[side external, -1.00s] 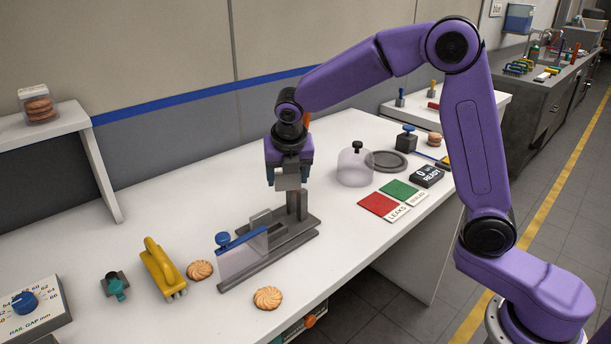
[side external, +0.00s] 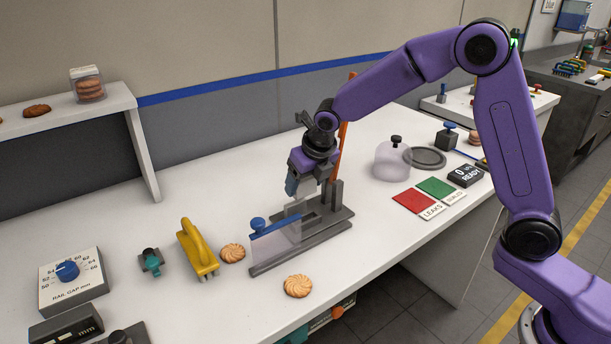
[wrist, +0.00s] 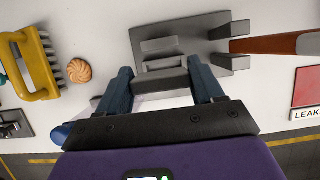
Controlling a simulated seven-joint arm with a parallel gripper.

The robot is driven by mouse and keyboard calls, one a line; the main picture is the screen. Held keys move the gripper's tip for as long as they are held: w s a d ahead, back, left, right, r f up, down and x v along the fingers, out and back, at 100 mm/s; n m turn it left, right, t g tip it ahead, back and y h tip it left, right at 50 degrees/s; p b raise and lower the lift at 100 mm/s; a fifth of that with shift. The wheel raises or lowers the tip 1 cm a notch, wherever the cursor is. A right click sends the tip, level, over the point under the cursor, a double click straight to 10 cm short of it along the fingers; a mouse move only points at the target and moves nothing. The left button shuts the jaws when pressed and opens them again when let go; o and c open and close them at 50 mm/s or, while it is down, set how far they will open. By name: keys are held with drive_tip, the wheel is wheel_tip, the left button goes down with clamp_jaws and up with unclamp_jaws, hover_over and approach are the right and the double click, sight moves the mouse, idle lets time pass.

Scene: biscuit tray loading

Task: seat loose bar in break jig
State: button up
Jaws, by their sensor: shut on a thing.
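The break jig (side external: 275,262) is a long grey base on the white bench, with a grey upright post, a clear plate and a blue-topped part. An orange-brown handle (wrist: 270,45) rises from its post end. My gripper (side external: 302,190) is tilted over the middle of the jig. In the wrist view its two blue-grey fingers (wrist: 160,88) stand wide apart, shut on a grey bar (wrist: 160,85) lying across between them. The bar is close to the jig's raised blocks; I cannot tell whether it touches them. The bar's lower side is hidden.
Left of the jig are a biscuit (side external: 232,253), a yellow-handled brush (side external: 197,248) and a small teal-and-grey part (side external: 151,262). Another biscuit (side external: 298,286) lies in front. Red (side external: 413,201) and green cards and a clear dome (side external: 392,162) stand to the right.

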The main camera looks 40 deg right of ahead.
drive_tip(key=shift+f, duration=2.85)
drive_tip(key=shift+f, duration=0.95)
drive_tip(key=o, duration=1.3)
drive_tip(key=v, duration=1.7)
drive_tip(key=shift+s+r, duration=0.1)
drive_tip(key=shift+r, duration=0.1)
